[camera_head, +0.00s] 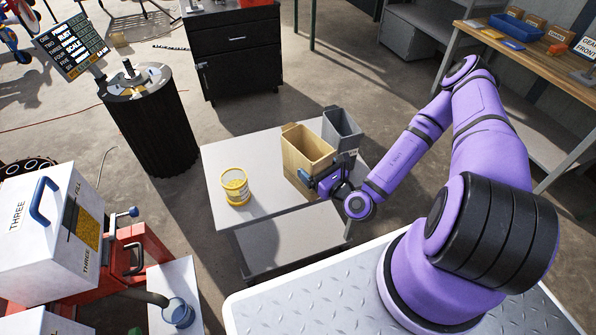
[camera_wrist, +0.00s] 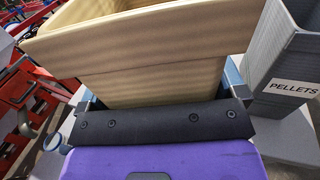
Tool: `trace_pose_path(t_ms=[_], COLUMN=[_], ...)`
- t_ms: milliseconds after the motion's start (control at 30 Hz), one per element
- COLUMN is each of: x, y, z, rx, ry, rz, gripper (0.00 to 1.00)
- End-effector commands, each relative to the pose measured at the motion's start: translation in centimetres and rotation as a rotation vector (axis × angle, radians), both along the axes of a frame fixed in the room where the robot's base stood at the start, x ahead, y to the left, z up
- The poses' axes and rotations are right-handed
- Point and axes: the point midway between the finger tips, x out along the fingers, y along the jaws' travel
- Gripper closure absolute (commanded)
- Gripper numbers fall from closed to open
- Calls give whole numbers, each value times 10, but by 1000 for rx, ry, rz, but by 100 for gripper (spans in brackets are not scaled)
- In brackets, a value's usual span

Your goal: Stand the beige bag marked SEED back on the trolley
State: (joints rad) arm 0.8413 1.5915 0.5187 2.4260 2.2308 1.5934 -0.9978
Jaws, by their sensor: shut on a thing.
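The beige bag (camera_head: 303,158) is an open-topped, tapered container, upright at the right part of the grey trolley (camera_head: 265,214). I cannot tell whether its base touches the trolley top. My gripper (camera_head: 326,183) is at its near right side, shut on it. In the wrist view the beige bag (camera_wrist: 150,80) fills the upper middle, with parts of the blue-grey fingers at both its sides. No SEED marking shows on the visible faces.
A grey container marked PELLETS (camera_wrist: 290,85) stands close to the right of the beige bag; it also shows in the head view (camera_head: 342,129). The trolley top between is clear. A white machine (camera_head: 50,220) is at left.

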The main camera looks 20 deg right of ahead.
Motion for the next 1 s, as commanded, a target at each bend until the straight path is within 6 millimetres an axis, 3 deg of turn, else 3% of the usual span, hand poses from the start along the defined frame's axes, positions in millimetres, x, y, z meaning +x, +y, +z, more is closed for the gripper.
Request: trace_pose_path(t_ms=[133, 267, 800, 1000], x=[-31, -31, 81, 104], y=[9, 11, 8, 8], z=[-11, -14, -24, -27], rx=[12, 14, 13, 14], ry=[3, 0, -3, 0], rz=[75, 97, 94, 95], gripper=[84, 84, 84, 84])
